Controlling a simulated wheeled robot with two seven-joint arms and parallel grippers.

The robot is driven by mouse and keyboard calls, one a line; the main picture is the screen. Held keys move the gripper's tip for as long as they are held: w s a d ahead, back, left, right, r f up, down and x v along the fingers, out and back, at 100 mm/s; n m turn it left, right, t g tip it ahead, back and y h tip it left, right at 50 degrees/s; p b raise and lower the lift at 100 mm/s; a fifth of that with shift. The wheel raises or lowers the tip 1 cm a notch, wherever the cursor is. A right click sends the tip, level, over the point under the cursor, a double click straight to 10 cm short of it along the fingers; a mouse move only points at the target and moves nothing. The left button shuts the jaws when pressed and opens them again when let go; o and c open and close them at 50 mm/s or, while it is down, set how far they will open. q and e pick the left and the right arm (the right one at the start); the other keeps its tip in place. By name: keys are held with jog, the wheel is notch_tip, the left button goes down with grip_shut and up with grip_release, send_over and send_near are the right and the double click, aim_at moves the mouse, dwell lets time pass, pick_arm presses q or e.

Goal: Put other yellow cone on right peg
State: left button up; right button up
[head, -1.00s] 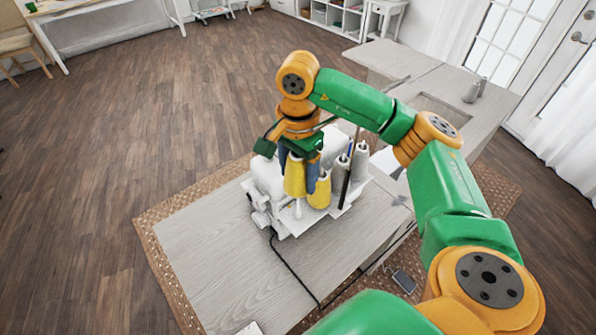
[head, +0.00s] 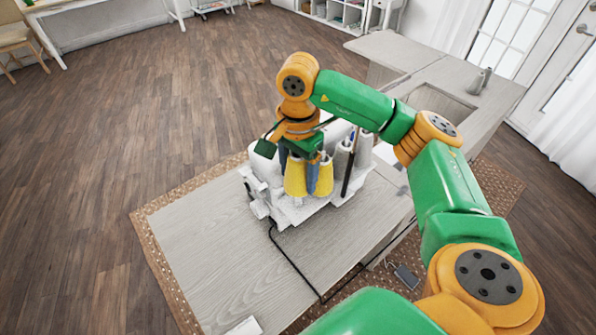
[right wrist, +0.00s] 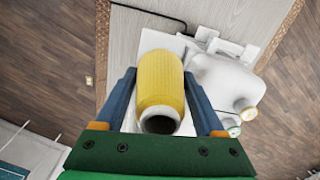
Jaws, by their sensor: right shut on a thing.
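My right gripper (head: 298,172) points down over the white sewing machine (head: 262,172) and is shut on a yellow cone (head: 294,179). In the right wrist view the same yellow cone (right wrist: 161,82) sits between the two blue fingers, its dark open top towards the camera. Another yellow cone (head: 324,183) stands close to the right of the held one, partly behind a finger. The held cone's lower end is low over the machine's thread stand; I cannot tell whether it surrounds a peg. The peg below it is hidden. My left gripper is not in view.
White-grey cones (head: 363,150) stand to the right of the yellow ones, beside a dark upright rod. The machine stands on a grey wooden cabinet top (head: 215,235). A black cord (head: 290,265) runs across it. The cabinet top is clear at the front left.

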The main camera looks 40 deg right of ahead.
jog(key=shift+f+b, duration=0.6)
jog(key=shift+f, duration=0.35)
jog(key=shift+f+b, duration=1.9)
jog(key=shift+f, duration=0.15)
jog(key=o, duration=1.4)
jog(key=shift+r, duration=0.1)
